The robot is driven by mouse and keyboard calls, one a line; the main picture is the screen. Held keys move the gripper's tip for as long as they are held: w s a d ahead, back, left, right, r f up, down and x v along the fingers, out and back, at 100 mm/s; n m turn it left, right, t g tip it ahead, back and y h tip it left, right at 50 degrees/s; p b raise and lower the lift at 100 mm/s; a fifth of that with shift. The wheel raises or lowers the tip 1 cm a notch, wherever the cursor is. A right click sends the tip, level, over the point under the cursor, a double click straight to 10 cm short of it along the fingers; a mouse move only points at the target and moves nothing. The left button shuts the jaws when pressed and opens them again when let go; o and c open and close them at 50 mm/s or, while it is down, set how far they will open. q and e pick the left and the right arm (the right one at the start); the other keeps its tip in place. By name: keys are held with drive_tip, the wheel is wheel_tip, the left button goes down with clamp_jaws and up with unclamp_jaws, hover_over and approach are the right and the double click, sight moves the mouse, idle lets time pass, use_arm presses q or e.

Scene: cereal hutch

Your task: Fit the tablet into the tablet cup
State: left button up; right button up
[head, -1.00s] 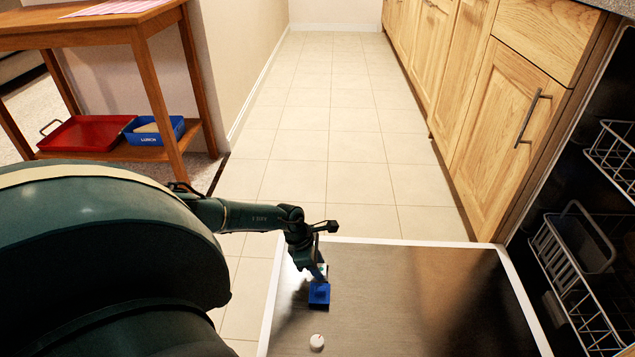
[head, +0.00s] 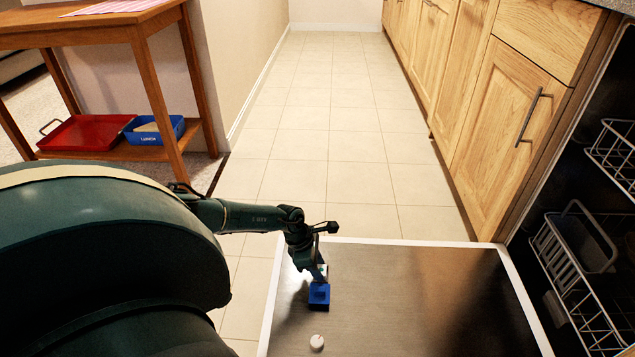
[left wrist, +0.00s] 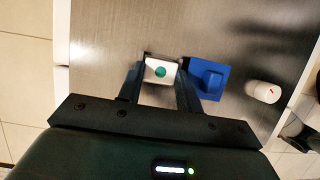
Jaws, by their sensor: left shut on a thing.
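The tablet (left wrist: 161,71) is a small white block with a green dot; it also shows in the head view (head: 322,269). My left gripper (left wrist: 160,82) is shut on it, one finger on each side; in the head view the gripper (head: 318,272) is low over the open door. A dark edge, apparently the tablet cup (left wrist: 147,55), shows around the tablet's far side. How deep the tablet sits in it cannot be told. A blue flap (left wrist: 208,80), apparently the cup's lid, stands open just right of the tablet; it also shows in the head view (head: 319,295). My right gripper is not in view.
The dishwasher door (head: 420,290) lies open and flat. A round white cap (head: 317,342) sits on it near the blue flap. Wire racks (head: 575,265) are at the right. A wooden table with a red tray (head: 85,133) and blue box (head: 155,132) stands at the left.

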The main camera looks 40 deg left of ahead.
use_arm(q)
drive_tip(key=shift+f, duration=0.1)
idle(0.4)
drive_tip(key=o, duration=0.9)
drive_tip(key=shift+a, duration=0.1)
drive_tip(key=shift+o, duration=0.6)
drive_tip(key=shift+w, duration=0.1)
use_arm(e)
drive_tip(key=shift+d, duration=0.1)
use_arm(q)
drive_tip(key=shift+a, duration=0.1)
drive_tip(key=shift+p+v, duration=0.55)
drive_tip(key=shift+v, duration=0.2)
drive_tip(key=p+v, duration=0.5)
drive_tip(key=v, duration=0.5)
drive_tip(key=shift+r+p, duration=0.2)
drive_tip(key=shift+p, duration=0.1)
drive_tip(key=shift+s+r, duration=0.35)
drive_tip(key=shift+r, duration=0.25)
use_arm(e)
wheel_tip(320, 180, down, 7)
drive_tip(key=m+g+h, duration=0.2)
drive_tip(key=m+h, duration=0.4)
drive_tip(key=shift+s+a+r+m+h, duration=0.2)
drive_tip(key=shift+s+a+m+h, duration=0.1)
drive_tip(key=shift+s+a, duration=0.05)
